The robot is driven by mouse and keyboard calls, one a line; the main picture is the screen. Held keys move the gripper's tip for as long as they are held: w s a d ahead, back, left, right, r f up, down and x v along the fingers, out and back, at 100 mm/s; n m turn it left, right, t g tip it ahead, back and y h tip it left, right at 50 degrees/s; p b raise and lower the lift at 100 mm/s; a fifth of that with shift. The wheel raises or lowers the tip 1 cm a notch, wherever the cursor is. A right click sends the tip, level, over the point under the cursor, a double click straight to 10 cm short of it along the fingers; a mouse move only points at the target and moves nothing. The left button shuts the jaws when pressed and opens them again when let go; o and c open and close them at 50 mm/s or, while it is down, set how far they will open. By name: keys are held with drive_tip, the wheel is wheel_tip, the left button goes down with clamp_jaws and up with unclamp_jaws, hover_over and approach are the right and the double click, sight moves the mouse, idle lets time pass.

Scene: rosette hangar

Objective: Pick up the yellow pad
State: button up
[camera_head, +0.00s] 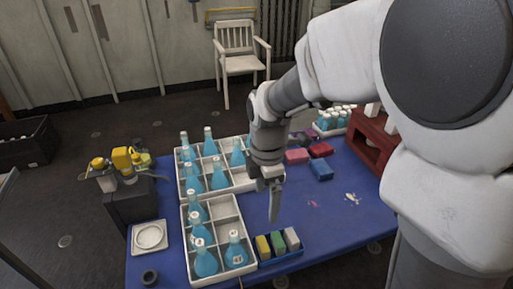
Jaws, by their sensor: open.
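A yellow pad (263,247) stands in a small blue tray (291,255) near the front edge of the blue table. It is the leftmost of the pads there, beside a green pad (277,243) and a pale grey-pink pad (292,239). My gripper (274,218) points down just above and behind the tray, apart from the pads as far as I can tell. It is open, with nothing seen between its fingers. The fingers are seen nearly edge-on, so the gap between them is hard to make out.
White divided crates (219,219) with blue flasks stand left of the tray. Red and blue blocks (320,170) lie behind on the table. A red rack (370,145) stands at the right. Table (335,220) right of my gripper is mostly clear. A white dish (149,236) sits left.

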drive_tip(key=b, duration=0.3)
hover_over(263, 244)
drive_tip(key=f, duration=1.1)
drive_tip(key=shift+w+d+f, duration=0.2)
drive_tip(key=shift+w+f, duration=0.15)
drive_tip(key=shift+f, duration=0.05)
drive_tip(key=shift+s+a+f+b, duration=0.15)
drive_tip(key=shift+f+b, duration=0.25)
drive_tip(key=shift+f, duration=0.95)
drive_tip(key=shift+s+f+b, duration=0.15)
drive_tip(key=shift+f+b, duration=0.25)
drive_tip(key=shift+f, duration=0.9)
drive_tip(key=shift+c, duration=0.2)
drive_tip(key=c, duration=1.4)
drive_tip(key=shift+c, duration=0.2)
drive_tip(key=shift+r, duration=0.15)
wheel_tip(263, 244, up, 5)
drive_tip(key=shift+f+p, duration=0.2)
drive_tip(key=shift+p, duration=0.7)
drive_tip(key=s+d+r, duration=0.1)
drive_tip(key=d+r, duration=0.2)
drive_tip(key=d, duration=0.2)
drive_tip(key=s+d+r+p, duration=0.1)
drive_tip(key=s+d+r, duration=0.1)
drive_tip(key=d, duration=0.4)
drive_tip(key=shift+d+r, duration=0.15)
drive_tip(key=shift+r, duration=0.45)
